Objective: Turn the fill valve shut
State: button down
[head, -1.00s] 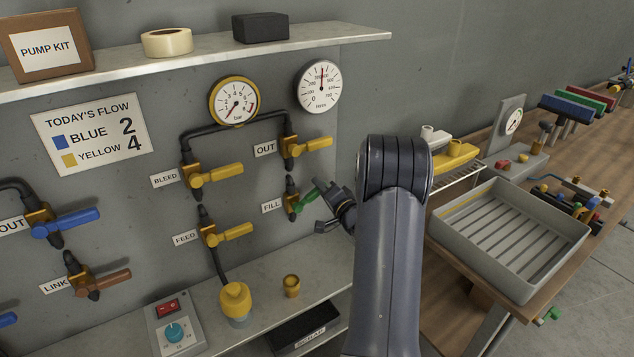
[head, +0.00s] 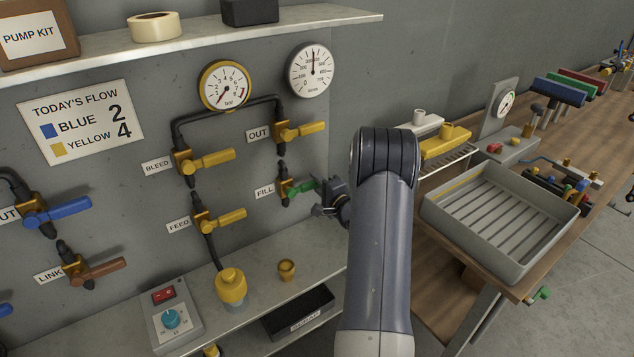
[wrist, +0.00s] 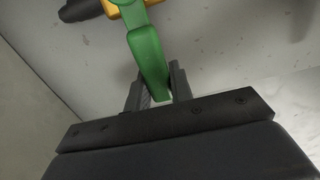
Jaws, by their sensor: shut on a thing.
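The fill valve has a green lever handle (head: 301,187) on a brass body at the panel's lower right, beside the FILL label (head: 265,191). The handle points right, roughly level, across the upright pipe. My gripper (head: 322,190) is at the handle's free end, partly hidden behind my arm in the head view. In the wrist view the green handle (wrist: 147,58) runs down between my two fingers (wrist: 156,90), which are shut on its end. The brass body (wrist: 120,5) shows only at the top edge there.
Yellow-handled valves stand close by: OUT (head: 299,131) above, BLEED (head: 206,161) and FEED (head: 220,219) to the left. A dial gauge (head: 224,85) hangs above. A grey tray (head: 449,246) is at right.

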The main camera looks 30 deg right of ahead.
jog(key=shift+f, duration=0.1)
jog(key=c, duration=1.2)
grip_release()
jog(key=shift+c, duration=0.2)
jog(key=shift+s, duration=0.15)
jog(key=s+b, duration=0.1)
jog(key=s, duration=0.9)
jog(key=shift+s+d, duration=0.2)
jog(key=shift+s, duration=0.1)
